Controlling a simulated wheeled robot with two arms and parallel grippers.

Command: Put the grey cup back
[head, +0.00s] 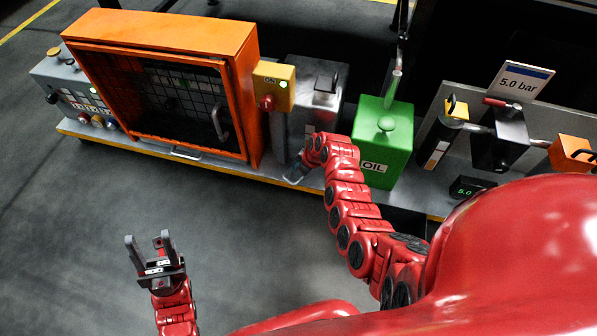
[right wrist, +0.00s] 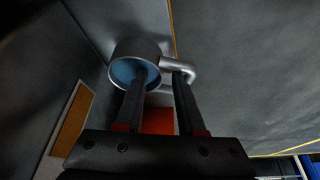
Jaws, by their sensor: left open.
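The grey cup (right wrist: 136,50) shows in the right wrist view, with a blue inside and a pipe-like grey handle (right wrist: 190,68) on its right. My right gripper (right wrist: 161,82) has one finger in front of the cup's mouth and the other overlapping the handle. The fingers are apart; I cannot tell whether they touch or grip the cup. In the head view my right gripper (head: 296,174) is low before the grey box, and I cannot make out the cup there. My left gripper (head: 147,245) is open and empty over the floor at lower left.
The bench holds an orange framed cabinet (head: 245,90), a yellow switch box (head: 273,86), a grey box (head: 316,95) and a green oil can (head: 384,140). A 5.0 bar sign (head: 521,80) stands at right. The floor (head: 60,220) at left is clear.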

